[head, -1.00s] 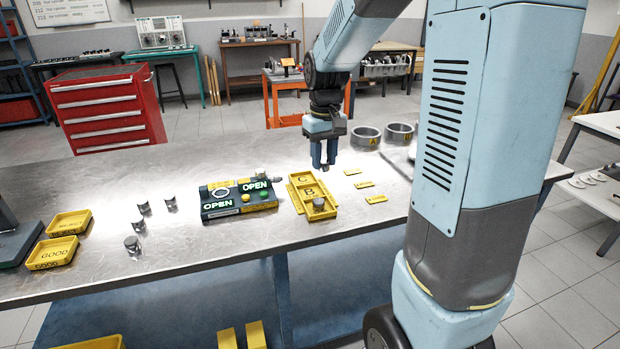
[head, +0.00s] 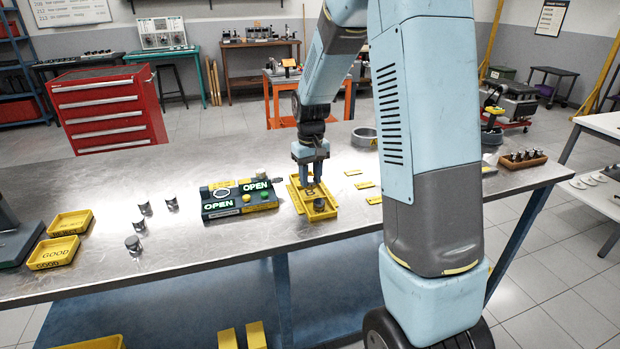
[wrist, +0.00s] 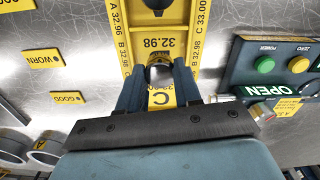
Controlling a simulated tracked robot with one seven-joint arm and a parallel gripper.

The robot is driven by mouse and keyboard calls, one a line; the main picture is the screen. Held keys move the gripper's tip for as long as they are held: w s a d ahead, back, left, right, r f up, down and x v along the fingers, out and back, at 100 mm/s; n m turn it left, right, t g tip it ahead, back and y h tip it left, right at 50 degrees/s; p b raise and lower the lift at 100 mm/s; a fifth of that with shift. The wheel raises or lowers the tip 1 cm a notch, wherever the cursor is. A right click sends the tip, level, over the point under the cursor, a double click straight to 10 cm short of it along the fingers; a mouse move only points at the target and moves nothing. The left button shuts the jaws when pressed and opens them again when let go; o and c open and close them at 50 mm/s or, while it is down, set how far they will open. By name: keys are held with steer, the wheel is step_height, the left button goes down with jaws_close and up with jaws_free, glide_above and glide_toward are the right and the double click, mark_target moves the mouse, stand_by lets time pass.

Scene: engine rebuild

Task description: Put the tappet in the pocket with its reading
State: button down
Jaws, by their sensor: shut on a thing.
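The yellow pocket tray (head: 298,197) lies on the steel bench, marked with letters and sizes. In the wrist view the tray (wrist: 194,40) shows 32.98 beyond my fingertips and a C plate between the fingers. A grey tappet (head: 319,204) sits in its near pocket; its dark edge shows at the top of the wrist view (wrist: 158,4). My gripper (head: 311,180) points down over the tray's far part. I cannot tell whether the held tappet touches the tray.
A dark gauge box (head: 238,198) with green OPEN displays stands just left of the tray. Several loose tappets (head: 139,225) stand further left, beside yellow bins (head: 55,252). Small yellow labels (head: 364,185) lie right of the tray. A ring (head: 363,137) stands behind.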

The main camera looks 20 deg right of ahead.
mark_target(311, 179)
steer(key=shift+f, duration=0.25)
steer(key=shift+f, duration=0.6)
steer(key=c, duration=0.8)
jaws_free()
step_height(311, 179, up, 13)
steer(key=shift+s+a+r+m+t, duration=0.2)
steer(key=shift+s+r+t, duration=1.05)
steer(key=shift+s, duration=3.5)
steer(key=shift+s+d+r+m+t, duration=0.15)
steer(key=shift+s+r+m+t, duration=0.35)
steer(key=shift+s+r, duration=2.8)
steer(key=shift+s+a+r+m+t, duration=0.15)
steer(key=shift+s+t, duration=0.9)
steer(key=shift+s, duration=5.1)
